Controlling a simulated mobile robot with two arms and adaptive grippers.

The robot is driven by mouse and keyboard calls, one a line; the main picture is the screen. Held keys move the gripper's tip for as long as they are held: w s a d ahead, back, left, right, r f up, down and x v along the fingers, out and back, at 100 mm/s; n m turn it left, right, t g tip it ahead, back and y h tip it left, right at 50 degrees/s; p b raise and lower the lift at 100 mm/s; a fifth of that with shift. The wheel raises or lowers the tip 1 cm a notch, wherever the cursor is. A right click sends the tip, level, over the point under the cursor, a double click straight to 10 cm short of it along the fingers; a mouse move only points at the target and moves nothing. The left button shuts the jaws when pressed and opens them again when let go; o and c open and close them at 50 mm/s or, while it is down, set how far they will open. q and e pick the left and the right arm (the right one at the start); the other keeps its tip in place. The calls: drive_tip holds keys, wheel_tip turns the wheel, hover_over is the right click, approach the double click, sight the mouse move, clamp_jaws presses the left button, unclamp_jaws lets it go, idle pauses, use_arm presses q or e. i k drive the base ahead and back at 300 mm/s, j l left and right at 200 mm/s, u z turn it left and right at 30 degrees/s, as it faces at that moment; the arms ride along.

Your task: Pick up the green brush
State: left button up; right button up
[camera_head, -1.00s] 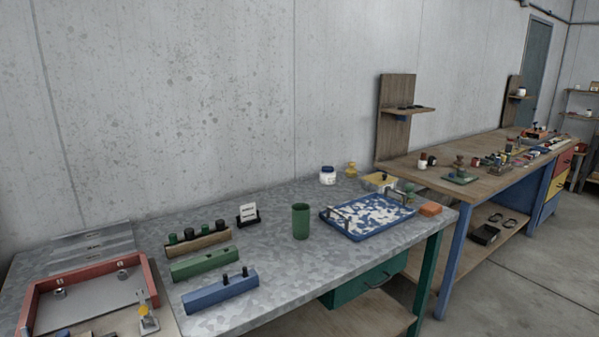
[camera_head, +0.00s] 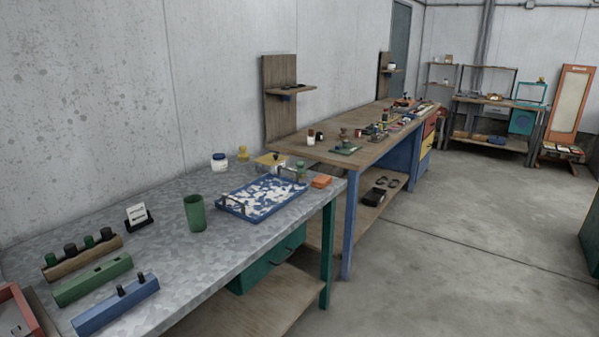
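I cannot make out a green brush for certain. A green cup (camera_head: 195,214) stands upright on the grey metal table, and no brush shows above its rim. A wooden block (camera_head: 82,257) with several dark and green knobs sits at the left. A green block (camera_head: 92,281) and a blue block (camera_head: 116,308) with dark pegs lie in front of it. Small green items on the wooden bench are too small to tell apart. Neither of my grippers is in view.
A blue tray (camera_head: 232,209) with white flakes sits on the metal table (camera_head: 190,264), near an orange block (camera_head: 321,181) and a white jar (camera_head: 219,162). The wooden bench (camera_head: 300,150) stands beyond. Open concrete floor (camera_head: 460,245) lies to the right.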

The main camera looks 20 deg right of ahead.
sight(302, 171)
drive_tip(key=i+l, duration=0.2)
drive_tip(key=l, duration=0.15)
drive_tip(key=i+l+u, duration=0.1)
drive_tip(key=l, duration=0.3)
drive_tip(key=i+l+u, duration=0.2)
drive_tip(key=l, duration=0.2)
drive_tip(key=i+l+u, duration=0.2)
drive_tip(key=l, duration=0.25)
drive_tip(key=i+l+u, duration=0.15)
drive_tip(key=l, duration=0.35)
drive_tip(key=i+l+u, duration=0.2)
drive_tip(key=l, duration=0.3)
drive_tip(key=l+u, duration=0.2)
drive_tip(key=l, duration=0.3)
drive_tip(key=i+l+u, duration=0.2)
drive_tip(key=l, duration=0.35)
drive_tip(key=k+j, duration=0.05)
drive_tip(key=k, duration=0.05)
